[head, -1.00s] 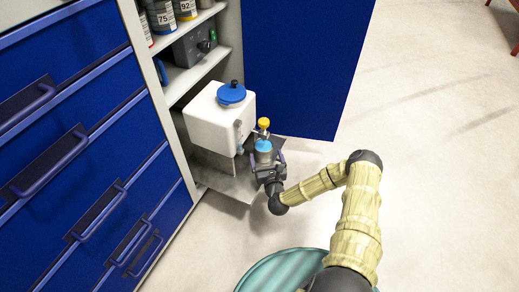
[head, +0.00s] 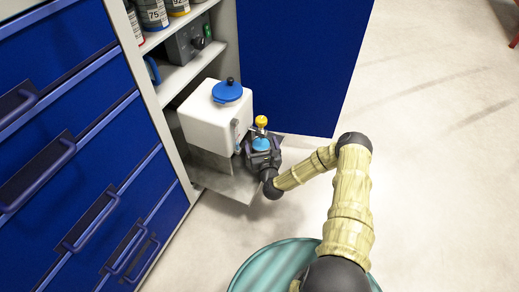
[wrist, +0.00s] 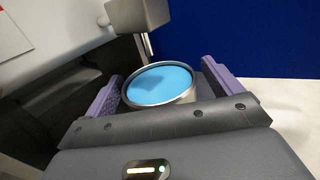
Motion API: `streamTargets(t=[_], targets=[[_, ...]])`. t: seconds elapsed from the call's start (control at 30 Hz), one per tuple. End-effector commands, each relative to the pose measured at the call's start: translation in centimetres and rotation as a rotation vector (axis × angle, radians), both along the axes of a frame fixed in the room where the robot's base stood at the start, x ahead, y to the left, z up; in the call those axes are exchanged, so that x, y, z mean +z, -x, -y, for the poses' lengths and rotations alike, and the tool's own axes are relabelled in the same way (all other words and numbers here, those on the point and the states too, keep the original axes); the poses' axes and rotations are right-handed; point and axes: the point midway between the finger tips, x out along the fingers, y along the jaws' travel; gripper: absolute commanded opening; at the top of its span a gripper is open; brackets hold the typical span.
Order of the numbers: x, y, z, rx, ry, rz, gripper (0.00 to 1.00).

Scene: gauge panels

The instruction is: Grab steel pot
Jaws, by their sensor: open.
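The steel pot is a small round metal vessel with a light blue surface inside its rim. It shows in the wrist view (wrist: 160,86) and in the head view (head: 262,144), at the front of the low shelf by the white container. My gripper (head: 262,150) is around the pot. In the wrist view, its purple fingers (wrist: 162,70) are open, one on each side of the pot. A narrow gap shows on the right side; contact on the left cannot be told. The pot's lower body is hidden behind my gripper.
A white container (head: 207,127) with a blue lid (head: 227,91) and a tap stands directly left of the pot. A yellow knob (head: 261,121) is just behind it. The blue cabinet door (head: 300,65) stands open behind. Floor to the right is clear.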

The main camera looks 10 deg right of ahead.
Motion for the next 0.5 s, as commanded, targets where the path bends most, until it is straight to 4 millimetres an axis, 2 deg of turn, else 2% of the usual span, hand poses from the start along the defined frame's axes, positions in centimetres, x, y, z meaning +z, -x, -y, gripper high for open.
streamTargets(t=[0.37,0.5], targets=[[-0.01,0.03,-0.26,0.004,0.000,0.000,0.91],[0.00,0.03,-0.22,0.003,0.000,0.000,0.64]])
